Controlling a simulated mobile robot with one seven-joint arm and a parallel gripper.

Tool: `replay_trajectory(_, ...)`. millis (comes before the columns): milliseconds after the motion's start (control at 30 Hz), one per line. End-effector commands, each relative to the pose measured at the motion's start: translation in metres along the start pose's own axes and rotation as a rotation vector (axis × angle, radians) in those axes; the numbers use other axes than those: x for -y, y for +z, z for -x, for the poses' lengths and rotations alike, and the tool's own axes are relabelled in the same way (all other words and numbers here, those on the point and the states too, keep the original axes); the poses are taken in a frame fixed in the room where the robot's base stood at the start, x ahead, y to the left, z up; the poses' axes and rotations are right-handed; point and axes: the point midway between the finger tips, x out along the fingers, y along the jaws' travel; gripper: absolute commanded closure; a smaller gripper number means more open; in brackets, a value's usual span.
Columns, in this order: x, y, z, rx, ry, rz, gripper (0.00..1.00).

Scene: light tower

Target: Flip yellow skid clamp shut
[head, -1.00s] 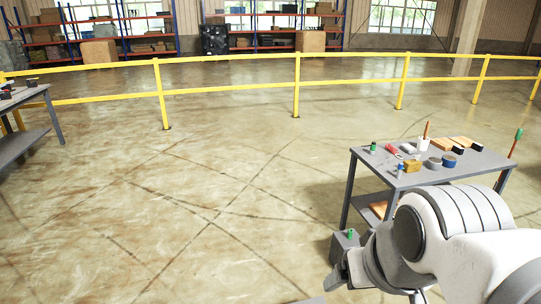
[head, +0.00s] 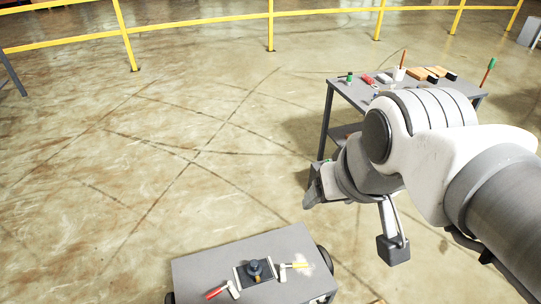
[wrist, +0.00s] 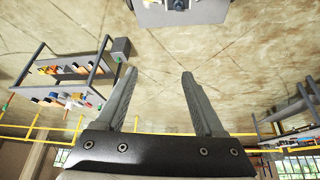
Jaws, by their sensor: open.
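The yellow skid clamp (head: 294,265) is at the right side of a dark fixture (head: 256,271) on a grey cart or skid top (head: 205,268), low in the head view. Its yellow handle seems to lie out to the right; its exact state is too small to tell. A red-handled clamp (head: 216,293) is on the fixture's left. My gripper (wrist: 158,75) is open and empty in the wrist view, well apart from the clamp. In the wrist view the cart top (wrist: 190,17) shows only at the upper edge, without the yellow clamp visible.
A grey table (head: 345,90) with tools and small items stands behind my arm at the right. A yellow railing (head: 200,22) runs across the back. The concrete floor left of the cart is clear.

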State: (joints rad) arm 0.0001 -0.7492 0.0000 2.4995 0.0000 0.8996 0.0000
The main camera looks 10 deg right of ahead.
Motion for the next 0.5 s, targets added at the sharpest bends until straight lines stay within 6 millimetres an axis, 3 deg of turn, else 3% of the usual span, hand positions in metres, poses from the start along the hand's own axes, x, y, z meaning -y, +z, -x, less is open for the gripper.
replay_trajectory(33, 0.000, -0.001, -0.002, 0.001, 0.000, 0.000, 0.40)
replay_trajectory(167, -0.001, -0.007, -0.012, 0.006, 0.003, -0.001, 0.64)
replay_trajectory(367, -0.005, -0.030, -0.046, 0.019, 0.011, -0.004, 1.00)
replay_trajectory(500, -0.009, -0.049, -0.076, 0.027, 0.018, -0.007, 1.00)
